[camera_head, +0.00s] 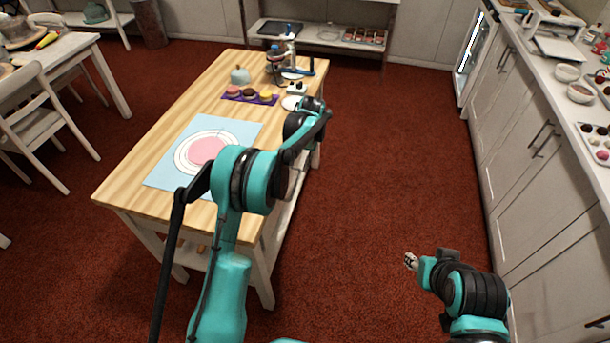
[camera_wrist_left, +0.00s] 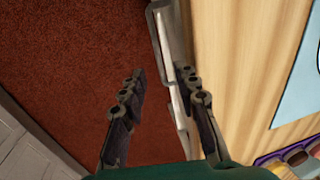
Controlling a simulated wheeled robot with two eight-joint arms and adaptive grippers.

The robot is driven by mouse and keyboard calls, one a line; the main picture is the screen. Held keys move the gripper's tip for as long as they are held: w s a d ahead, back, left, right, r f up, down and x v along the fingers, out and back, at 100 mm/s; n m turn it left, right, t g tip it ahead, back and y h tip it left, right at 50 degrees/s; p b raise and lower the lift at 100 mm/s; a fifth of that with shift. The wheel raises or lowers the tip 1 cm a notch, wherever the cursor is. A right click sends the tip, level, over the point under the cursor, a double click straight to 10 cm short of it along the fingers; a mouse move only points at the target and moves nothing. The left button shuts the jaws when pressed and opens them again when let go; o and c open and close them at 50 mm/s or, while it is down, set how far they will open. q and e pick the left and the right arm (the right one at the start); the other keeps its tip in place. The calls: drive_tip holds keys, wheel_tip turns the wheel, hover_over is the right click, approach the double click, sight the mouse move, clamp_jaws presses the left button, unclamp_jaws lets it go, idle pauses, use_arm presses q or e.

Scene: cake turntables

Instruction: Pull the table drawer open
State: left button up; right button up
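The wooden-topped table (camera_head: 232,85) with white legs stands left of centre in the head view. My left arm reaches over its near right corner, and the left gripper (camera_wrist_left: 160,84) is at the table's right side. In the left wrist view its two fingers are apart, one over the red floor and one by the table's edge. A white strip along that side (camera_wrist_left: 172,60), possibly the drawer front or handle, passes between or below the fingers; contact cannot be told. In the head view my arm hides much of this side. My right gripper (camera_head: 411,262) is over the floor; its fingers are unclear.
On the tabletop are a blue mat with a pink circle (camera_head: 207,150), a purple tray of macarons (camera_head: 249,95), jars and a stand. A white counter (camera_head: 535,130) runs along the right. Open red floor (camera_head: 400,150) lies between it and the table.

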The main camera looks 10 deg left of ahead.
sight(296, 184)
use_arm(q)
drive_tip(key=f+b, duration=0.1)
drive_tip(key=f, duration=0.2)
drive_tip(key=w+a+f+b, duration=0.1)
drive_tip(key=f, duration=0.3)
drive_tip(key=f+b, duration=0.1)
drive_tip(key=f, duration=0.3)
drive_tip(key=shift+w+a+f, duration=0.1)
drive_tip(key=shift+w+a, duration=0.05)
clamp_jaws()
